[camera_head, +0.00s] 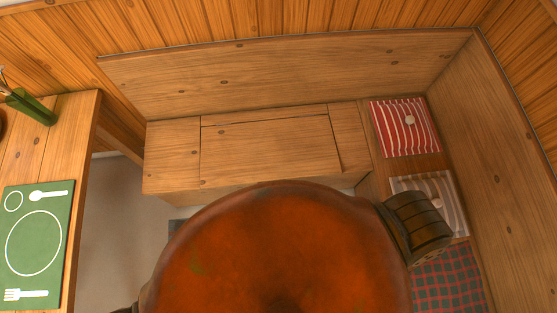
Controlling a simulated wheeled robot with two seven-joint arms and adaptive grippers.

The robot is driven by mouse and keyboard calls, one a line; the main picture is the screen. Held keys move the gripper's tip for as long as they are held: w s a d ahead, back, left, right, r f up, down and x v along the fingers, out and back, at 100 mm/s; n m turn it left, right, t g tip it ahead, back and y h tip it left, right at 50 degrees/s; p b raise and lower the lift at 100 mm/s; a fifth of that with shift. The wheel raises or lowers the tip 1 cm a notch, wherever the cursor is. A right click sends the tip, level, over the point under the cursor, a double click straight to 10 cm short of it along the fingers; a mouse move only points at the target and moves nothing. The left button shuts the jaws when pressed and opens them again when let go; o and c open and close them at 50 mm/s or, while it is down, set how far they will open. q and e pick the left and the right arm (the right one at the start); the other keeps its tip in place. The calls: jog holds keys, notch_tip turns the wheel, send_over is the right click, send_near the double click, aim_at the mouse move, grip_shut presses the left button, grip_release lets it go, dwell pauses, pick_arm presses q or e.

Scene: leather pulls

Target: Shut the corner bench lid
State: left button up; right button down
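The corner bench (172,160) is light knotted wood and runs along the back wall, turning down the right side. Its lid (270,148) is a rectangular panel in the seat top of the back section. Thin dark seams outline it. The lid appears to lie flat, about level with the boards around it; no raised edge or opening shows. Part of the bench's front is hidden behind my own body. Neither of my grippers is in view.
A red-striped cushion (392,130), a grey-brown striped cushion (440,188) and a dark checked cushion (447,277) lie along the right section. At left stands a wooden table (82,150) with a green place mat (62,193). Bare floor (125,215) shows between table and bench.

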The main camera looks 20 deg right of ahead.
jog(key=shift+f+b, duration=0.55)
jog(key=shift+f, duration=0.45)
